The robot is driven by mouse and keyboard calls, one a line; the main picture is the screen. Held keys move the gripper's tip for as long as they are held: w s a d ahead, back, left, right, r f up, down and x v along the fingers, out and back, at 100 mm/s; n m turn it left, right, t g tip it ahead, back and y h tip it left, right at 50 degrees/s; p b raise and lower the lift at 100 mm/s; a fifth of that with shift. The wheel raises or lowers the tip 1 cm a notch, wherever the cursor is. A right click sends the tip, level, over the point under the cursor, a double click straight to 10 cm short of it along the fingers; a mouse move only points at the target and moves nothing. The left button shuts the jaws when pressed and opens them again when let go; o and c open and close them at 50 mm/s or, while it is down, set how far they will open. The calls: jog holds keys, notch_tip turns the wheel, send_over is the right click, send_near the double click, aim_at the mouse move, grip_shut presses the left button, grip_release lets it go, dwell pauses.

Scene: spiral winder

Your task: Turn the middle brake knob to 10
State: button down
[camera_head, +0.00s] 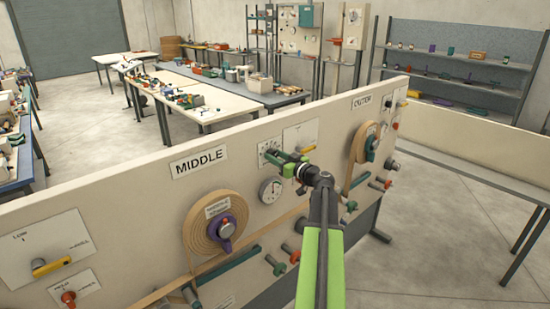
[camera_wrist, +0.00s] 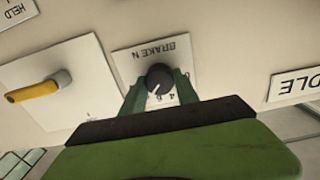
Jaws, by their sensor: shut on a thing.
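The middle brake knob (camera_wrist: 159,77) is a dark round knob with a white pointer mark. It sits on a white plate (camera_wrist: 150,53) marked BRAKE N, which appears upside down in the wrist view. The pointer mark faces down and slightly left in that view; a 4 and a 6 are readable near it, other numbers are covered. My gripper (camera_wrist: 160,88) has its green fingers on both sides of the knob, shut on it. In the head view my gripper (camera_head: 276,158) reaches the plate (camera_head: 265,146) right of the MIDDLE sign (camera_head: 199,162) and hides the knob.
A yellow-handled lever (camera_wrist: 38,90) on its own plate is beside the brake plate. Below my gripper in the head view are a round gauge (camera_head: 270,190) and a tape spool (camera_head: 201,245). Several green and red knobs stick out of the panel lower down.

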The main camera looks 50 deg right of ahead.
jog(key=shift+r+m, duration=0.1)
jog(key=shift+m, duration=1)
jog(key=shift+d+m, duration=0.1)
jog(key=shift+m, duration=1.7)
jog(key=c, duration=0.9)
grip_release()
jog(key=shift+w, duration=0.1)
